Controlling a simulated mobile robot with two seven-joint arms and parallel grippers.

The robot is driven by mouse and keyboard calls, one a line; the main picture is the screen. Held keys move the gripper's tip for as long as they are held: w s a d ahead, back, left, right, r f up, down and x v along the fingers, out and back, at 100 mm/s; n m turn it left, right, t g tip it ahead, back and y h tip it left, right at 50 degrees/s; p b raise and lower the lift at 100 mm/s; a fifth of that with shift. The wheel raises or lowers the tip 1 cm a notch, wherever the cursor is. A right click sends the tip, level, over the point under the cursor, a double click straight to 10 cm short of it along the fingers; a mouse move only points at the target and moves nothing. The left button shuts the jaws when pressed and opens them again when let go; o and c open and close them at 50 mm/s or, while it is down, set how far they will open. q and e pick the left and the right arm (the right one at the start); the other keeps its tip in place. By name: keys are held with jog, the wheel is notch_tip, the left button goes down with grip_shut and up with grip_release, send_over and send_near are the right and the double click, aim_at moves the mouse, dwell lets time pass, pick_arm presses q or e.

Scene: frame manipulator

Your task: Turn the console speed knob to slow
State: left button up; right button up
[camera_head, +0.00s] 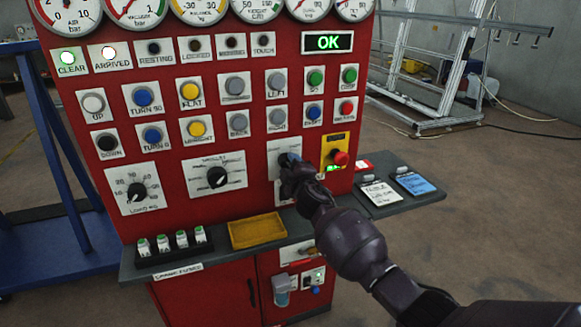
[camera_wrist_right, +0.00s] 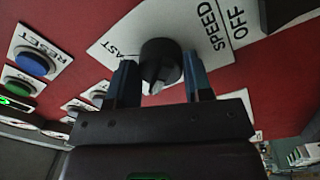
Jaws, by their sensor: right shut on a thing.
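The speed knob (camera_wrist_right: 160,60) is black with a white pointer mark and sits on a white plate (camera_wrist_right: 115,40) on the red console (camera_head: 250,175). My right gripper (camera_head: 291,166) reaches the plate in the head view and hides the knob there. In the wrist view its two blue-grey fingers stand on either side of the knob and are shut on it. The pointer mark faces the gripper's palm. The slow label is hidden. My left gripper is out of view.
A red emergency button (camera_head: 340,158) on a yellow plate is close right of the gripper. Left of it is another black knob (camera_head: 217,176). Below, a grey shelf holds a yellow tray (camera_head: 257,231). An "OK" display (camera_head: 327,42) glows green.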

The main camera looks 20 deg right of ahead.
jog(key=o, duration=0.9)
jog(key=shift+s, duration=0.1)
jog(key=s+p, duration=0.1)
jog(key=s, duration=0.4)
jog(key=s+p, duration=0.1)
jog(key=s, duration=0.4)
jog(key=shift+s+d+f, duration=0.1)
jog(key=shift+s+f, duration=0.1)
jog(key=shift+s, duration=0.15)
